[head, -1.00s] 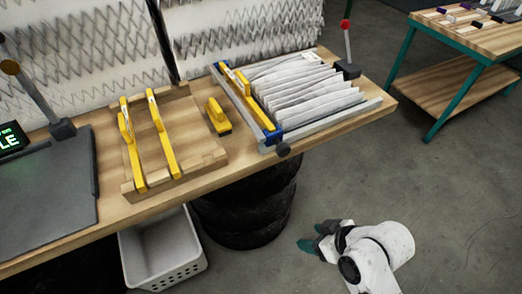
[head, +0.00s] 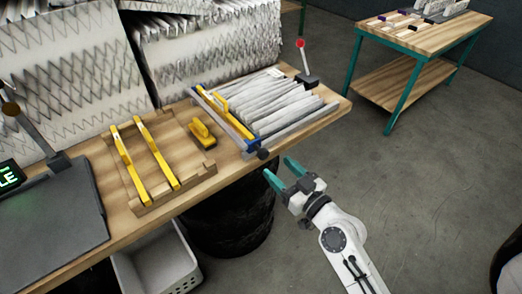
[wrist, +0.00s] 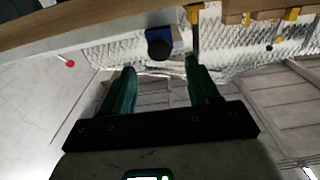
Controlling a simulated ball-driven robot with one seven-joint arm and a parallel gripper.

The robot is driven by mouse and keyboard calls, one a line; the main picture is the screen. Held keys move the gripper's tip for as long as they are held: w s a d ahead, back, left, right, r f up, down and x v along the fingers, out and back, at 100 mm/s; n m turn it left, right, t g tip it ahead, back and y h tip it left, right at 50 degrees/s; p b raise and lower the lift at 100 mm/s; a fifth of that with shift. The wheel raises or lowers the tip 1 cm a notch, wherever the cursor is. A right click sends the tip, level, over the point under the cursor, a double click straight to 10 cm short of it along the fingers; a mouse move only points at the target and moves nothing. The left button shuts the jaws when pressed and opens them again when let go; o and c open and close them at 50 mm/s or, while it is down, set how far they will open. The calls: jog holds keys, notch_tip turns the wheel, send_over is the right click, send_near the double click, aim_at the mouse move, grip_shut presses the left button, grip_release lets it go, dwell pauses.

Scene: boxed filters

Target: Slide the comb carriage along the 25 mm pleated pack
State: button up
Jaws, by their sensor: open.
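The pleated pack (head: 285,105) lies in a metal-railed frame at the bench's right end, its grey-white pleats side by side. The comb carriage (head: 226,116), a blue bar with a yellow comb on it, spans the pack's left end. A dark round knob (head: 263,154) sits at its front end; the knob also shows in the wrist view (wrist: 159,47) with blue behind it. My gripper (head: 280,172) has teal fingers, open and empty, off the bench's front edge, just below and right of the knob. In the wrist view the fingers (wrist: 161,77) stand apart, the knob beyond them.
Two yellow combs (head: 143,158) lie in a wooden rack (head: 190,188) left of the pack, with a yellow-handled brush (head: 203,134) between. A red-knobbed lever (head: 303,58) stands at the pack's far right corner. A white basket (head: 158,264) and dark tyre-like stack (head: 232,225) are below.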

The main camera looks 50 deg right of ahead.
aim_at(265, 155)
jog(key=p+x, duration=0.2)
jog(key=x, duration=0.4)
jog(key=shift+w+d+r, duration=0.1)
jog(key=shift+w, duration=0.15)
jog(key=shift+w+d+p, duration=0.15)
jog(key=shift+w+p, duration=0.2)
jog(key=shift+w, duration=0.2)
grip_shut()
